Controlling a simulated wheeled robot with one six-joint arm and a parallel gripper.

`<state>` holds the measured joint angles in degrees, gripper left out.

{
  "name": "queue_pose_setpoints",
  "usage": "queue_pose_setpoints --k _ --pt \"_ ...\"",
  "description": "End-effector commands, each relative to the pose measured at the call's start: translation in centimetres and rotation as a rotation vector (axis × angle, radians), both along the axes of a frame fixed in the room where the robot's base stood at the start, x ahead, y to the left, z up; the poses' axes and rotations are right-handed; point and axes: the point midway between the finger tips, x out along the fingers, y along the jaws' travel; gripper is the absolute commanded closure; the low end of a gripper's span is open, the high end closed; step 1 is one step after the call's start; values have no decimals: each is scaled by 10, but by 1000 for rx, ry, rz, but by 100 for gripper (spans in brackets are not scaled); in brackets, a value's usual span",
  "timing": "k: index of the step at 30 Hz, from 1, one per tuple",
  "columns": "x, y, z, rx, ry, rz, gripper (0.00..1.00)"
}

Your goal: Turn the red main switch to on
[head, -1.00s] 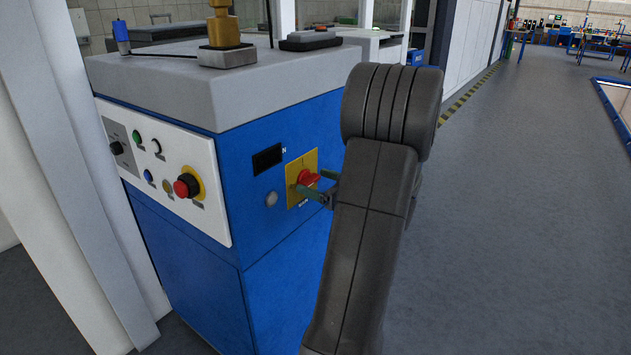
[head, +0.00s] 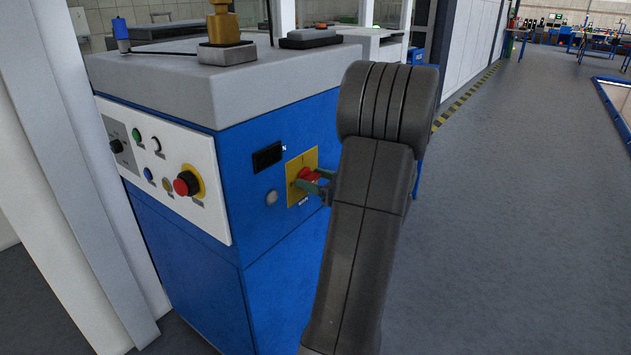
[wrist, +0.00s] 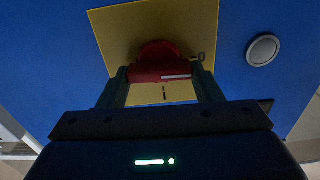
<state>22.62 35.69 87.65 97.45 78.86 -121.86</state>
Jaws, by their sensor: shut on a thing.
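The red main switch (head: 308,174) sits on a yellow plate (head: 293,196) on the blue side of the cabinet. In the wrist view the red switch (wrist: 158,58) is between the two fingers of my gripper (wrist: 160,73), which is shut on its handle. The white line on the handle points right in that view, toward the side with the O mark; the I mark is below the handle. In the head view my gripper (head: 309,179) reaches the switch from the right, with its wrist partly hidden behind my arm.
A dark display (head: 268,157) and a round grey button (head: 271,197) are left of the plate. A white panel (head: 215,218) with a red emergency button (head: 187,184) is around the corner. Open floor (head: 520,220) lies to the right.

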Motion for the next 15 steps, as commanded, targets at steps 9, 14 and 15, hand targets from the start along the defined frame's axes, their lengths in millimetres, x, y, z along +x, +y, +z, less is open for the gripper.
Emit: queue_pose_setpoints --k 9,14,15 --pt "1 -1 -4 114 156 0 64" --pt "1 -1 -3 202 277 0 64" --pt "1 -1 -3 225 308 0 64"
